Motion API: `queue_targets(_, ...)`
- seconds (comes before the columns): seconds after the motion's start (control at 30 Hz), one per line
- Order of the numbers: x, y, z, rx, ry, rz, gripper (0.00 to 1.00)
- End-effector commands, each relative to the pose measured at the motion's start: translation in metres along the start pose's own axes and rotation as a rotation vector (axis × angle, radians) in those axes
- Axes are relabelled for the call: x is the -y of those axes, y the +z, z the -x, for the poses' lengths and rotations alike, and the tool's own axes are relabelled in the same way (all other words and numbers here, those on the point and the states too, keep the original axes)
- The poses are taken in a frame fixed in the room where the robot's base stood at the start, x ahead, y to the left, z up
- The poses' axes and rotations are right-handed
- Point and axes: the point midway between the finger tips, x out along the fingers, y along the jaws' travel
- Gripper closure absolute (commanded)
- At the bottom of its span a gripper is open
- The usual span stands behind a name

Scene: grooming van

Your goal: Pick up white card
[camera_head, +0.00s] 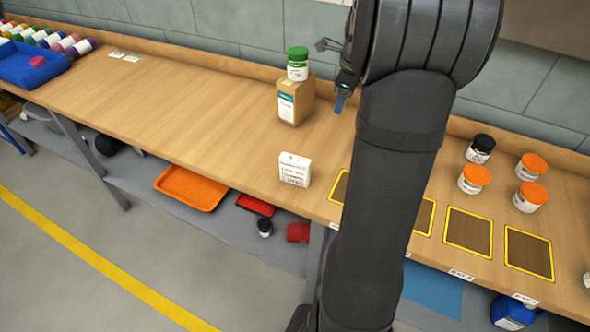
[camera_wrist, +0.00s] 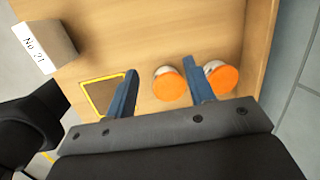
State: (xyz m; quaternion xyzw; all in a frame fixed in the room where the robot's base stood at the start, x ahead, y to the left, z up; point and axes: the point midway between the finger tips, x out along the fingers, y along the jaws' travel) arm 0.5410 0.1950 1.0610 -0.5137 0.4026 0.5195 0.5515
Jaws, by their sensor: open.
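A white card-like block (camera_head: 294,169) with lines of dark print stands upright near the front edge of the workbench. In the wrist view a white face marked "No 21" (camera_wrist: 36,48) shows at the upper left; I cannot tell if it is the same thing. Small flat pale cards (camera_head: 118,54) lie at the back left of the bench. My gripper (camera_wrist: 159,70) is open and empty, its two blue fingers apart above the bench. In the head view my gripper (camera_head: 341,102) is mostly hidden by my dark arm, right of the cardboard box.
A cardboard box (camera_head: 296,104) with a green-lidded jar (camera_head: 298,64) on top stands behind the white block. Orange-lidded jars (camera_head: 475,178) and a black-lidded jar (camera_head: 481,148) stand at the right, near yellow-framed squares (camera_head: 468,231). The bench's left middle is clear.

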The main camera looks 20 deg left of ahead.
Motion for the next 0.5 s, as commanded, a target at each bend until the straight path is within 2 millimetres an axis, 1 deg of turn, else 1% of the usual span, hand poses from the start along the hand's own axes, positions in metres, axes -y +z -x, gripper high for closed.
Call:
queue_targets(0.03, -0.024, 0.021, 0.011, -0.01, 0.023, 0.013, 0.51)
queue_targets(0.07, -0.038, 0.03, 0.016, -0.02, 0.039, 0.015, 0.51)
queue_targets(0.1, -0.057, 0.041, 0.023, -0.035, 0.059, 0.016, 0.51)
queue_targets(0.17, -0.084, 0.055, 0.033, -0.059, 0.086, 0.016, 0.51)
queue_targets(0.2, -0.101, 0.062, 0.039, -0.074, 0.101, 0.015, 0.51)
queue_targets(0.3, -0.134, 0.072, 0.051, -0.112, 0.129, 0.012, 0.51)
queue_targets(0.4, -0.155, 0.077, 0.058, -0.137, 0.144, 0.008, 0.51)
queue_targets(0.5, -0.163, 0.077, 0.056, -0.15, 0.15, 0.003, 0.51)
